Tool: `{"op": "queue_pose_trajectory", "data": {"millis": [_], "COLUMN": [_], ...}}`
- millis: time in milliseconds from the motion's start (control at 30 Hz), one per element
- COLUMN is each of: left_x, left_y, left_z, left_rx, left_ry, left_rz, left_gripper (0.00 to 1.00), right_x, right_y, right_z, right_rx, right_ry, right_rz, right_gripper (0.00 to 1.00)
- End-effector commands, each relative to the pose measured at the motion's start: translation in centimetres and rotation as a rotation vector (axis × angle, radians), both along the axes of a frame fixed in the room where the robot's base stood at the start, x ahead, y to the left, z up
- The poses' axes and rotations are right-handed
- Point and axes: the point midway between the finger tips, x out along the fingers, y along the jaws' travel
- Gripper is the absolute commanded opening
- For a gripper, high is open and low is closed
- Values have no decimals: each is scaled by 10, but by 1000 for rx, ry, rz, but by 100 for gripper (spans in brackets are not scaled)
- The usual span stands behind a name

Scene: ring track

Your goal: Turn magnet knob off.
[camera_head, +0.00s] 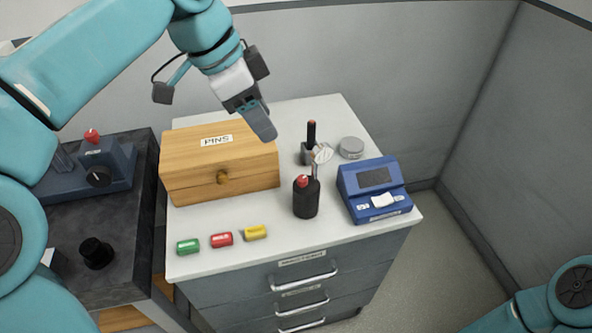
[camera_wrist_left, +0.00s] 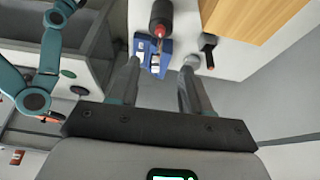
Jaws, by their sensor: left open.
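A dark blue device (camera_head: 118,172) stands on a black-topped bench at the left in the head view. It has a black round knob (camera_head: 98,176) on its front and a red-tipped lever (camera_head: 92,137) on top. Another black knob (camera_head: 96,252) stands nearer on the same bench. I cannot tell from any label which is the magnet knob. My left gripper (camera_head: 258,118) is open and empty, above the back of the white-topped cabinet, right of both knobs and apart from them. Its fingers also show in the left wrist view (camera_wrist_left: 160,66). My right gripper is out of view.
The white cabinet top (camera_head: 340,245) holds a wooden PINS box (camera_head: 220,165), a black bottle (camera_head: 306,198), a blue meter (camera_head: 374,190), a round tin (camera_head: 351,147) and green, red and yellow blocks (camera_head: 222,240). Grey walls stand behind and right.

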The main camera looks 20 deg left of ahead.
Motion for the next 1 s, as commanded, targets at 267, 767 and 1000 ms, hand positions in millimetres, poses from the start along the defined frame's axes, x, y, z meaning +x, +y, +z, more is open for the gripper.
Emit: {"op": "queue_pose_trajectory", "data": {"millis": [267,767,1000], "left_x": [10,32,35], "left_y": [-17,-50,-53], "left_z": [-51,-140,-148], "left_rx": [0,0,0], "left_ry": [3,1,-1], "left_rz": [-11,-6,-4], "left_gripper": [48,48,48], "right_x": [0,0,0], "right_y": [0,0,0], "right_z": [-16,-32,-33], "right_rx": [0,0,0], "right_ry": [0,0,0], "right_rz": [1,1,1], "right_gripper": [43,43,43]}}
